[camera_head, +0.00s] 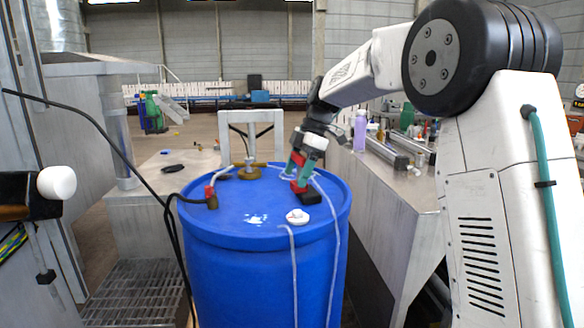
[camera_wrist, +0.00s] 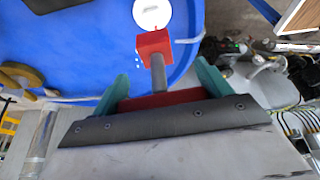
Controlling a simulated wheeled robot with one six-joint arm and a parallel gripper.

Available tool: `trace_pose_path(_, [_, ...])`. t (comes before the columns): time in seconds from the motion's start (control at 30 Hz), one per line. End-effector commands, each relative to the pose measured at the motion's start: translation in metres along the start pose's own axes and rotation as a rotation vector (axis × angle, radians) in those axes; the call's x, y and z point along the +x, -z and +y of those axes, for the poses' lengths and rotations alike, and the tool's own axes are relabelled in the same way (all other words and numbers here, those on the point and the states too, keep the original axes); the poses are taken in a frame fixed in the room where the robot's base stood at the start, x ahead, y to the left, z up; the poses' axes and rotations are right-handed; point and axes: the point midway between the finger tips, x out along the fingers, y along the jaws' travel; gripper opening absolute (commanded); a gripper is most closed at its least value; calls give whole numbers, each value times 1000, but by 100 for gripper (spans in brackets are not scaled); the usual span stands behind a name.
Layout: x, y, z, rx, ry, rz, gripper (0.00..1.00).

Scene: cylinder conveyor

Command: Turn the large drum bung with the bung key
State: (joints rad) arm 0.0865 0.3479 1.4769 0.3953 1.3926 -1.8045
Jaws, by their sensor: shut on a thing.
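A blue drum (camera_head: 225,225) stands upright in the head view; its top also fills the upper wrist view (camera_wrist: 95,50). My gripper (camera_head: 299,172) is over the right part of the lid. Its teal fingers are shut on the bung key (camera_wrist: 158,75), which has red blocks at both ends and a grey shaft. A white round cap (camera_head: 297,216) lies on the lid, nearer the head camera than the key. In the wrist view the cap (camera_wrist: 152,12) is just beyond the key's red end. I cannot tell whether the cap is the large bung or whether the key touches anything.
A brass fitting (camera_head: 249,173) stands at the lid's back, and a red-and-brass fitting (camera_head: 211,197) with a black cable is at its left. A black block (camera_head: 311,198) is beside my gripper. Pale hoses cross the lid. A grey bench (camera_head: 400,187) stands at right.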

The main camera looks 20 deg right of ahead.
Motion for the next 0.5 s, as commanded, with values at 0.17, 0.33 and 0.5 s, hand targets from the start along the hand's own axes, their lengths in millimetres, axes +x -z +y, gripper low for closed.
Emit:
trace_pose_path(0.17, [2, 6, 0, -7, 2, 0, 41])
trace_pose_path(0.33, [2, 6, 0, -8, 3, 2, 41])
trace_pose_path(0.5, [10, 1, 0, -6, 4, 3, 41])
